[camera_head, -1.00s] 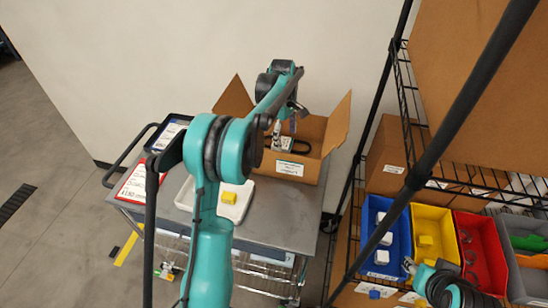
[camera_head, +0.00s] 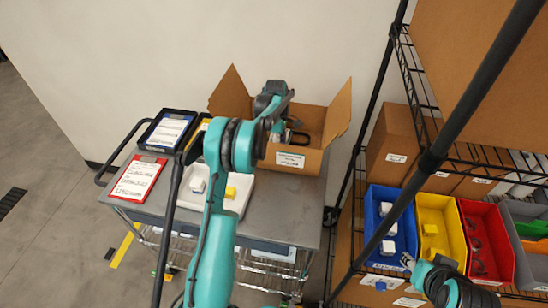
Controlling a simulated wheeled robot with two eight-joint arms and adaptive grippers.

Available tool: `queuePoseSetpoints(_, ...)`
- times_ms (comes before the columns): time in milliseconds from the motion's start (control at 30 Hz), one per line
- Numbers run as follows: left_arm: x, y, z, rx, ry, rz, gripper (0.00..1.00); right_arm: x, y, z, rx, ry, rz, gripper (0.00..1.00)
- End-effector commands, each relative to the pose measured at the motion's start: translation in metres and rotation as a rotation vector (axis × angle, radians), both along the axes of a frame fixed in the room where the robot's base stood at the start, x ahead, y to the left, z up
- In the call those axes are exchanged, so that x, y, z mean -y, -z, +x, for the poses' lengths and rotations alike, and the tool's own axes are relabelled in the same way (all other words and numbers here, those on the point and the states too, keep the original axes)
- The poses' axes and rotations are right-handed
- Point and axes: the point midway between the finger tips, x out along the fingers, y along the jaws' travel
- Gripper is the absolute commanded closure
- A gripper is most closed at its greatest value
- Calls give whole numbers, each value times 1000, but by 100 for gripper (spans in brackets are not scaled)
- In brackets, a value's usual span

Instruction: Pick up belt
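An open cardboard box (camera_head: 316,160) stands at the back right of the grey cart. A dark curved piece, which looks like the belt (camera_head: 301,137), shows inside it. My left arm comes up the middle of the view and bends down into the box. My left gripper is mostly hidden by the arm's wrist, so its fingers and any hold on the belt cannot be made out. My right gripper (camera_head: 407,261) is at the lower right, in front of the blue and yellow bins and away from the box; its finger opening is too small to tell.
The cart (camera_head: 284,215) also carries a white tray (camera_head: 243,206) with a yellow block (camera_head: 230,192) and a pale part, a red-framed sheet (camera_head: 138,179) and a black tray (camera_head: 168,131). The wire shelf on the right holds blue, yellow (camera_head: 456,239) and red bins.

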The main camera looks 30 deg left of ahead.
Motion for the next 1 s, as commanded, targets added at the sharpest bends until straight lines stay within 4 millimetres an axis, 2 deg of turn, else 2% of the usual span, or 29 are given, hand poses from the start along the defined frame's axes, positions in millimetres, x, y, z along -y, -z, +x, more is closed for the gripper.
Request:
queuePoseSetpoints(100, 1, 10, -1, 0, 0, 0, 21, 0, 3, 0, 0, 0, 0, 60)
queuePoseSetpoints(333, 1, 10, -1, 0, 0, 0, 21, 0, 2, 0, 0, 0, 0, 60)
queuePoseSetpoints(500, 1, 10, -1, 0, 0, 0, 66, 0, 2, 0, 0, 0, 0, 60)
queuePoseSetpoints(833, 1, 8, -1, 1, 1, 0, 66, 0, 2, 0, 0, 0, 0, 60)
queuePoseSetpoints(1000, 1, -4, -1, 0, 0, 0, 67, 0, -1, 0, 0, 0, 0, 60)
